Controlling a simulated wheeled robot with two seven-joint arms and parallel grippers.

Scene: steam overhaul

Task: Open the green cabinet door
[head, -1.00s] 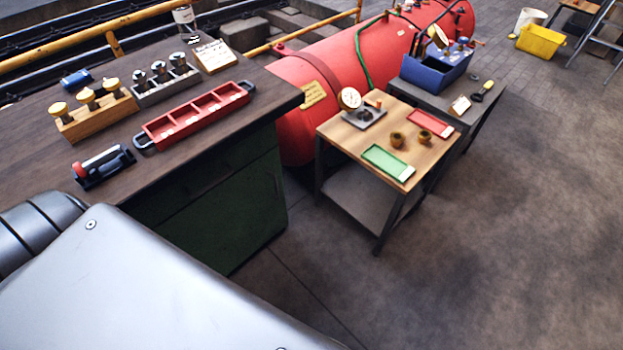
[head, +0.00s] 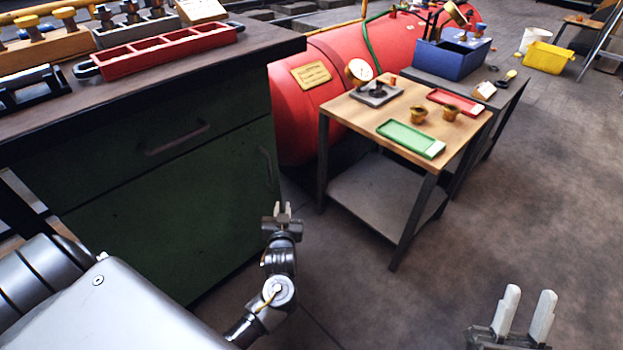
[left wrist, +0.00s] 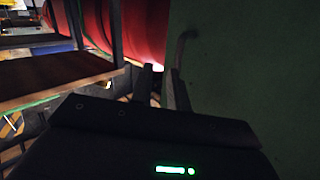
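The green cabinet (head: 185,215) stands at left under a dark worktop, with its door shut. A vertical bar handle (head: 267,168) is near the door's right edge. In the left wrist view, the green door (left wrist: 250,75) fills the right side, and the handle (left wrist: 182,48) shows just beyond the fingertips. My left gripper (head: 283,209) is in front of the door, below and right of the handle; its fingers are apart and empty. In the left wrist view, its fingers (left wrist: 165,85) are dark, and contact with the handle cannot be told. My right gripper (head: 523,315) is open and empty over the floor.
A drawer with a handle (head: 178,140) is above the door. A wooden-topped table (head: 365,118) stands right of the cabinet, before a red boiler (head: 300,115). A red tray (head: 165,52) sits on the worktop (head: 262,42).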

